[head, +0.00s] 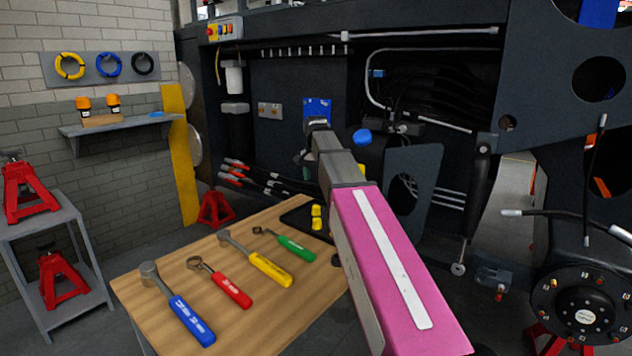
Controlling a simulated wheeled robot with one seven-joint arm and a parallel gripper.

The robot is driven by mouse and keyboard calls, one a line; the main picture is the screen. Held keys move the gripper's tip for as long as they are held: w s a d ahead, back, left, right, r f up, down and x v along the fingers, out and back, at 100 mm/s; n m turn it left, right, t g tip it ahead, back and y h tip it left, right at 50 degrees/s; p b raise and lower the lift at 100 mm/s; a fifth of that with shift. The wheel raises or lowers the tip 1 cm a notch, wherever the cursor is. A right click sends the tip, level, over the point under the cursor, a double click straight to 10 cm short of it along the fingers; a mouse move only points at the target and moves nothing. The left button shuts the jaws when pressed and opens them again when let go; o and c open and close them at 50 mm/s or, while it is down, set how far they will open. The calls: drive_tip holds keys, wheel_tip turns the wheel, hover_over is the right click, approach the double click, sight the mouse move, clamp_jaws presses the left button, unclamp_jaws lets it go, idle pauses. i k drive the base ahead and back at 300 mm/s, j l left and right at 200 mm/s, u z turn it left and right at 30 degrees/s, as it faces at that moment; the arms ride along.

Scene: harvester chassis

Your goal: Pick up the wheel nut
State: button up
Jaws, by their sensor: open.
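My gripper (318,124) is at the far end of my arm, raised above and beyond the workbench (150,310), in front of the dark machine. It is open, small and seen from behind, so its fingers are hard to make out. I see nothing held in it. No single wheel nut can be told for sure. Small yellow pieces (316,217) sit at a black tray (298,216) on the bench's far right, left of my arm; they are too small to name. A black wheel hub (583,316) with small fasteners around its rim is at the lower right, well apart from my gripper.
Blue (190,320), red (231,290), yellow (268,267) and green (296,249) wrenches lie on the bench. My pink arm link hides its right side. The machine chassis (270,80) fills the back. A grey stand (55,225) with red jacks is left.

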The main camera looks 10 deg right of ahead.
sight(334, 262)
drive_tip(key=k, duration=1.5)
